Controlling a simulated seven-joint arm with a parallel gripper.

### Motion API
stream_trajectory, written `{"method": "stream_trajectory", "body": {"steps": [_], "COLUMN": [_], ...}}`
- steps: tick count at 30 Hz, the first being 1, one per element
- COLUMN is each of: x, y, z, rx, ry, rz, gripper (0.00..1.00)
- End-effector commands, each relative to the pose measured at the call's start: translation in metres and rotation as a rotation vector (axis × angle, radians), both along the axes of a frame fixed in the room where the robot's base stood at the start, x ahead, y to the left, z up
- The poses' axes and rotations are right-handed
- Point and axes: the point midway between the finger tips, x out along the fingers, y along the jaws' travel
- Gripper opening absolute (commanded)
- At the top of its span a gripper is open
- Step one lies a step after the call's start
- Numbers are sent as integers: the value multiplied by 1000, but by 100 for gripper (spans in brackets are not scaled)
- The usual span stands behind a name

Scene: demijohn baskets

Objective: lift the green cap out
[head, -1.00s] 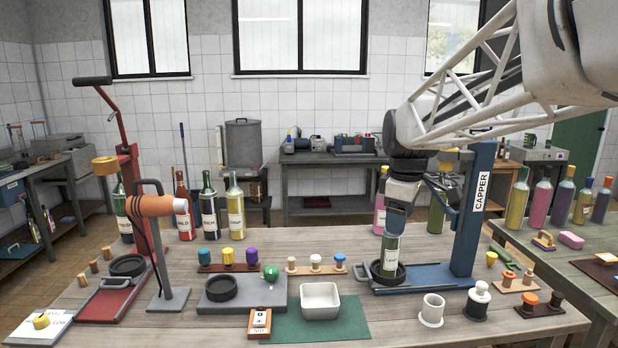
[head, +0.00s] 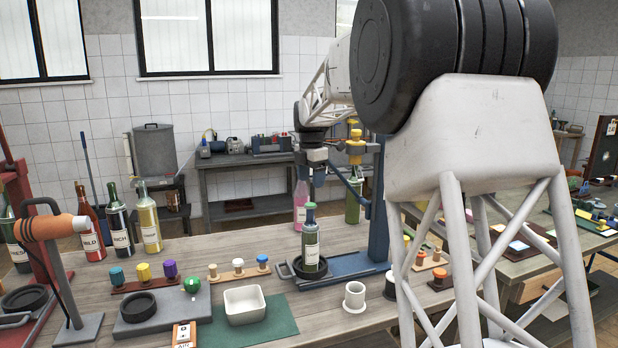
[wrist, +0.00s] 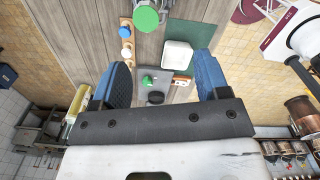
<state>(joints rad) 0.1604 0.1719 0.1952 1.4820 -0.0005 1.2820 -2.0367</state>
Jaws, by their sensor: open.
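A dark green bottle (head: 311,250) stands upright in the black ring of the blue capper stand (head: 350,268). A green cap (head: 310,208) sits on its top; in the wrist view this cap (wrist: 146,17) shows large at the top edge. Another round green piece (head: 191,285) is on the grey block (head: 150,312), and it also shows in the wrist view (wrist: 147,80). My gripper (head: 316,182) is just above the capped bottle, apart from it. Its blue fingers (wrist: 160,80) are spread with nothing held between them.
A white tray (head: 245,305) stands on a green mat (head: 270,328) left of the bottle. Cap rows (head: 238,268) lie behind it. A white cup (head: 355,297) stands in front of the bottle. The capper column (head: 374,205) rises close on the right.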

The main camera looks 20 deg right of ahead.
Motion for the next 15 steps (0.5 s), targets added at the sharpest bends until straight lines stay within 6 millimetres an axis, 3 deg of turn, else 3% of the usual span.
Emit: {"method": "stream_trajectory", "body": {"steps": [6,15], "x": [20,22], "y": [-8,-9], "z": [-5,-6], "rx": [2,2], "ry": [9,11], "rz": [76,88], "gripper": [69,69]}}
